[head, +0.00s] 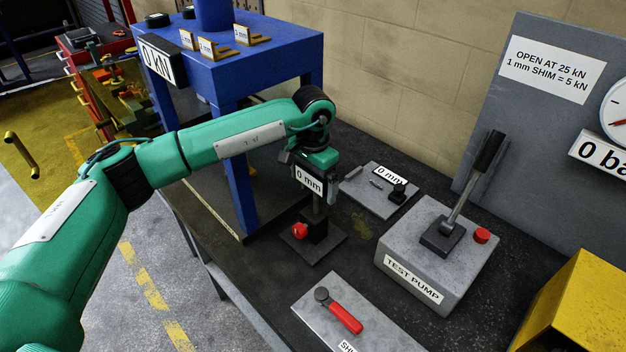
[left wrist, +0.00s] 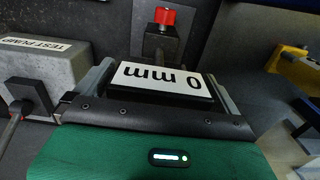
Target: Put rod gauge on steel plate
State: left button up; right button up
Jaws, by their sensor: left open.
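What looks like the rod gauge, a black block with a white "0 mm" face (head: 309,179), is upright above a dark post and base (head: 314,248) with a red knob. My left gripper (head: 321,170) points down over it and is open. In the left wrist view the "0 mm" face (left wrist: 163,82) lies between the two fingers, with the red knob beyond; whether they touch it I cannot tell. A grey steel plate (head: 365,202) lies to the right behind, with small metal parts, a black piece and another "0 mm" label on it. My right gripper is out of view.
The grey test pump (head: 420,255) with its lever stands to the right. A grey plate (head: 312,308) with a red-handled tool lies in front. The blue press frame (head: 240,195) stands close to the left, under my arm. A yellow box (head: 585,305) is at front right.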

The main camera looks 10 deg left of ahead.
pick_arm(q)
jog(key=shift+r, duration=0.3)
notch_tip(320, 180, up, 10)
jog(key=b, duration=0.4)
jog(key=shift+r+b, duration=0.25)
jog(key=shift+b, duration=0.15)
jog(key=shift+r, duration=0.55)
